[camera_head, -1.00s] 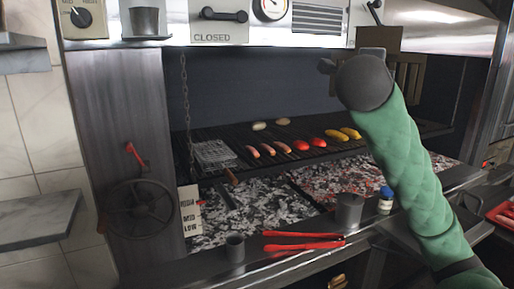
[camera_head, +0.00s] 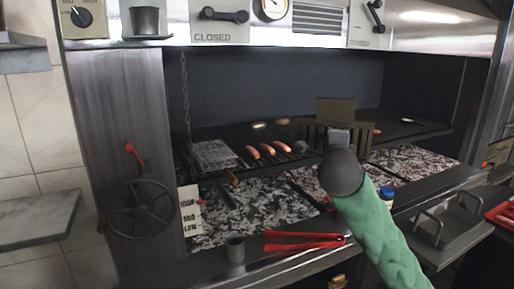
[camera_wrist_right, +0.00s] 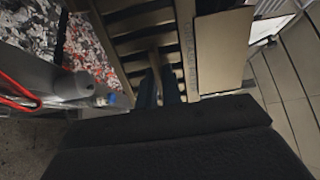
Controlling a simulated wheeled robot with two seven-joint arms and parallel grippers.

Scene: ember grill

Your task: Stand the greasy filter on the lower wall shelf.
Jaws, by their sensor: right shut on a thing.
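The greasy filter (camera_head: 309,133) is a brown, slatted panel with a plain plate rising above it. My right gripper (camera_head: 341,138) is shut on it and holds it in the air in front of the grill opening. In the right wrist view the filter's slats (camera_wrist_right: 140,42) and plain plate (camera_wrist_right: 222,50) fill the top, with the dark fingers (camera_wrist_right: 158,90) against its bars. The lower wall shelf (camera_head: 38,216) is a grey slab on the tiled wall at the far left, and its visible top is bare. My left gripper is not in view.
An upper shelf (camera_head: 22,58) juts out above the lower one. A steel pillar with a handwheel (camera_head: 140,209) stands between the shelves and grill. Red tongs (camera_head: 300,241) and a small cup (camera_head: 235,249) lie along the front ledge. Sausages (camera_head: 268,149) lie on the grate.

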